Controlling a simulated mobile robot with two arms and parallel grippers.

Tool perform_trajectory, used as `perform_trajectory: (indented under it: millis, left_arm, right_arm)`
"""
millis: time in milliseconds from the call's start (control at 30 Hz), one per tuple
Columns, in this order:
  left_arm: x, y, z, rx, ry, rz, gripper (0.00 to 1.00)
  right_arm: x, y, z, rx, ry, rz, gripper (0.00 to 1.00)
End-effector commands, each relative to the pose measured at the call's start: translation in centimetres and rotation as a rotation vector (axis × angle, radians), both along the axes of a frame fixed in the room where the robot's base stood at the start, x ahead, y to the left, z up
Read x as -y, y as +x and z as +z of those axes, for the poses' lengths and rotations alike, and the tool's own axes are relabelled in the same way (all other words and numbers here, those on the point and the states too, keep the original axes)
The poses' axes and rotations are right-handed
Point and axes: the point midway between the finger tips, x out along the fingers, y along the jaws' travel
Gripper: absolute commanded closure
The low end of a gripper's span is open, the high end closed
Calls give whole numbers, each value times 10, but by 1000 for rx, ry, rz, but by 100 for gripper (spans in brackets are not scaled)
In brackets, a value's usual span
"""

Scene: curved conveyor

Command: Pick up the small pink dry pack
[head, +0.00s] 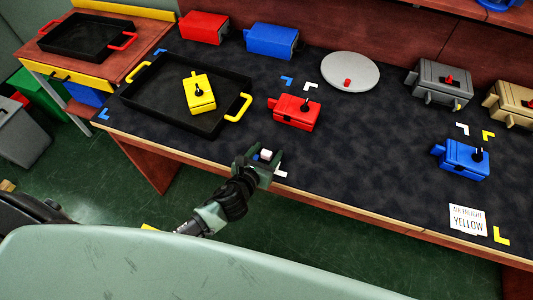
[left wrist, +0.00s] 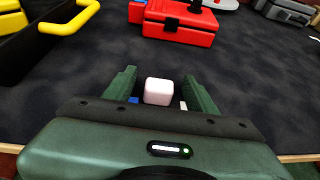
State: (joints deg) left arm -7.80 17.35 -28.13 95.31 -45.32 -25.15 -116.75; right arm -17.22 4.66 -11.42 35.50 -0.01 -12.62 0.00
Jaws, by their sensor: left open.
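The small pink dry pack (left wrist: 158,91) is a pale pink, rounded cube on the dark table top. In the left wrist view it sits between the two fingers of my left gripper (left wrist: 160,88), with a visible gap on each side. In the head view the pack (head: 266,155) shows as a small pale block near the table's front edge. My left gripper (head: 264,158) is open around it there, at the front edge of the table. My right gripper is not in view.
A red box (head: 295,112) stands just beyond the gripper. A black tray with yellow handles (head: 150,104) holds a yellow box (head: 199,92) to the left. A blue box (head: 461,160) and a white sign (head: 467,219) are at the right. The table between is clear.

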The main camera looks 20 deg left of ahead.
Motion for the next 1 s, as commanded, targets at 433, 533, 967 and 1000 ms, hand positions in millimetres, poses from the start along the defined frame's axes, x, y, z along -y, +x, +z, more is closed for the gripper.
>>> perform_trajectory:
  millis: [433, 533, 967, 1000]
  left_arm:
    - [0, 0, 0, 0, 0, 0, 100]
    - [0, 0, 0, 0, 0, 0, 100]
    - [-1, 1, 34, 4, 2, -2, 100]
    - [-1, 1, 43, 7, 2, -2, 100]
  right_arm:
    - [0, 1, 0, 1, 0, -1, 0]
    - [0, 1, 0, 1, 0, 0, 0]
    - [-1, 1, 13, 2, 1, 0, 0]
    - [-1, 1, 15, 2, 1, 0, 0]
